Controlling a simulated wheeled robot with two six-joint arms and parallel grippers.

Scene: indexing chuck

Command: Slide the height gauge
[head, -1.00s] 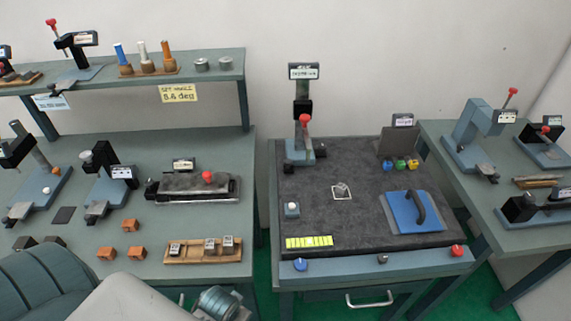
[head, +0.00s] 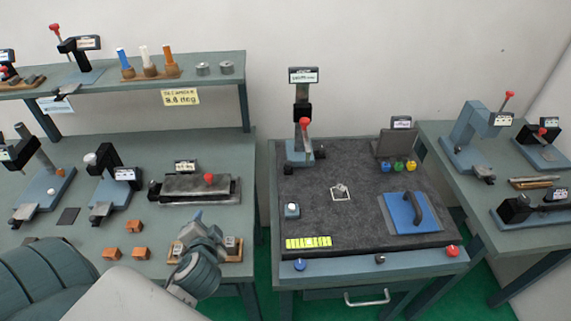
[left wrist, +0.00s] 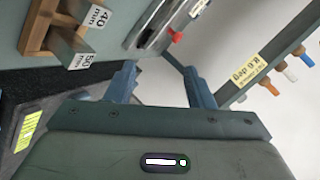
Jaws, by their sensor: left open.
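The upright gauge (head: 302,105), which looks like the height gauge, stands at the back left of the dark mat on the middle bench. It has a display on top, a black slider on the column, a red knob and a blue-grey base. My left gripper (head: 202,226) is over the front right of the left bench, above the wooden block tray, apart from the gauge. It is open and empty in the left wrist view (left wrist: 161,82). The gauge is not seen in the left wrist view. My right gripper is out of view.
The wooden tray (head: 233,257) of gauge blocks is partly hidden behind my left arm; its block labels show in the left wrist view. A gap separates the benches.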

